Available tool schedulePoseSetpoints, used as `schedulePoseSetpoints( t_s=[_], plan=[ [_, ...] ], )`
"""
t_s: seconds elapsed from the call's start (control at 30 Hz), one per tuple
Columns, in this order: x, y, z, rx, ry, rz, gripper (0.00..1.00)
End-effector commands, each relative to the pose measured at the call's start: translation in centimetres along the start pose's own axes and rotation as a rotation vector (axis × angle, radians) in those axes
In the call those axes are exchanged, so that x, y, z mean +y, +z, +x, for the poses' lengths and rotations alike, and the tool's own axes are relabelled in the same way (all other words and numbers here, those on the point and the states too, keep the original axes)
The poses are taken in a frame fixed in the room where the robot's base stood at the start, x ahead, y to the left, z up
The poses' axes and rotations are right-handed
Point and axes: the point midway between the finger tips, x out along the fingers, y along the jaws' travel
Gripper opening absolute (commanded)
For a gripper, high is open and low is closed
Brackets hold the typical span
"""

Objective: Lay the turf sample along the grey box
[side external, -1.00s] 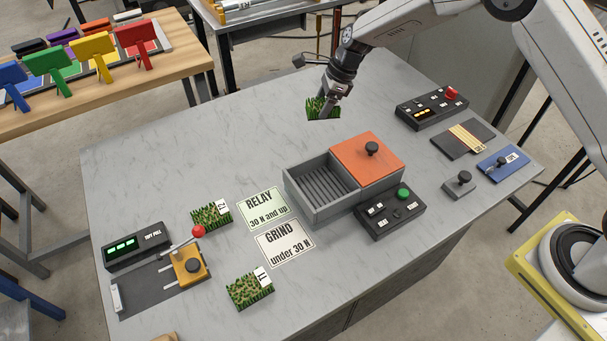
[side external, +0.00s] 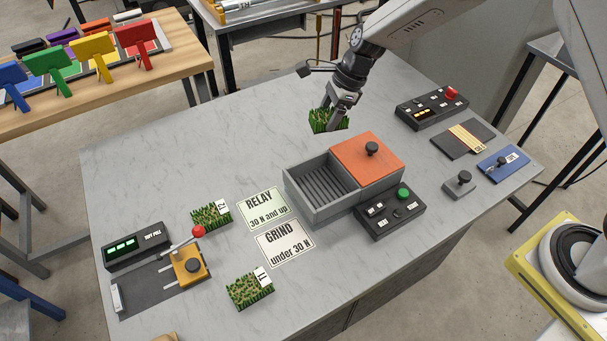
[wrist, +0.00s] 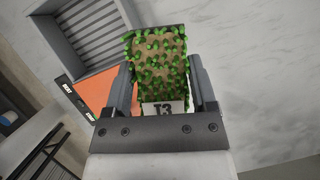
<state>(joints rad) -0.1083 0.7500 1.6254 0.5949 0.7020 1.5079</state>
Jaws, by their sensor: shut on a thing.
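My gripper (side external: 338,113) is shut on a green turf sample (side external: 326,122) and holds it above the table, behind the grey box. In the wrist view the turf sample (wrist: 160,68) sits between the two fingers (wrist: 160,92), with a tag reading T3 (wrist: 164,109) at its near end. The grey box (side external: 322,190) has an open ribbed compartment at its left and an orange lid with a black knob (side external: 371,149) over its right part. In the wrist view the box (wrist: 62,48) shows at upper left, apart from the turf.
RELAY (side external: 262,208) and GRIND (side external: 284,243) cards lie left of the box. Two other turf pieces (side external: 211,215) (side external: 250,290) lie near the turf pull device (side external: 188,266). A green-button control box (side external: 390,212) stands in front of the grey box. The table's back left is clear.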

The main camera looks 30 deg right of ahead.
Motion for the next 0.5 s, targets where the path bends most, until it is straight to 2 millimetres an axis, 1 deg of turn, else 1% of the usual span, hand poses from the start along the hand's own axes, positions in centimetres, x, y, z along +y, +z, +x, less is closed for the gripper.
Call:
schedulePoseSetpoints(
  t_s=[0.03,0.2,0.37,0.5],
  plan=[
    [1.1,0.2,-0.4,-0.001,0.005,-0.015,0.0],
    [4.6,0.6,-1.4,-0.002,0.023,-0.059,0.0],
    [8.0,0.5,-2.2,-0.002,0.039,-0.098,0.0],
    [11.0,0.3,-2.9,-0.002,0.054,-0.133,0.0]
  ],
)
